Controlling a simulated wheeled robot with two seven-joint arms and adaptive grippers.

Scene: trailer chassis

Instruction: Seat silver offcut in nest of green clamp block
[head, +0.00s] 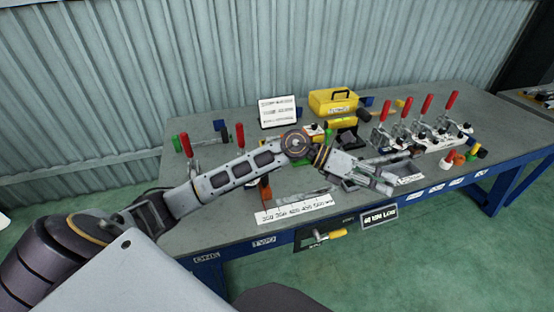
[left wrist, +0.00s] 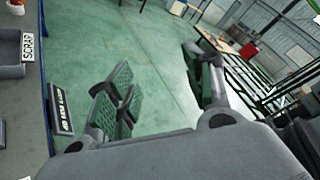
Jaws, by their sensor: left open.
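My left gripper (head: 392,172) reaches in over the front right part of the workbench (head: 230,217). Its fingers are apart with nothing between them. In the left wrist view the open fingers (left wrist: 165,92) show against the green floor. A green block (head: 177,144) stands at the back left of the bench beside a toggle clamp. Other green bits show partly behind my left arm, so I cannot tell for sure which is the clamp block. I cannot make out the silver offcut with certainty. My right gripper is out of view.
Several red-handled toggle clamps (head: 425,106) stand at the back right. A yellow toolbox (head: 333,101) and a white sign (head: 277,112) stand at the back. A labelled strip (head: 294,209) lies near the front edge. A scrap bin (left wrist: 9,48) shows in the left wrist view.

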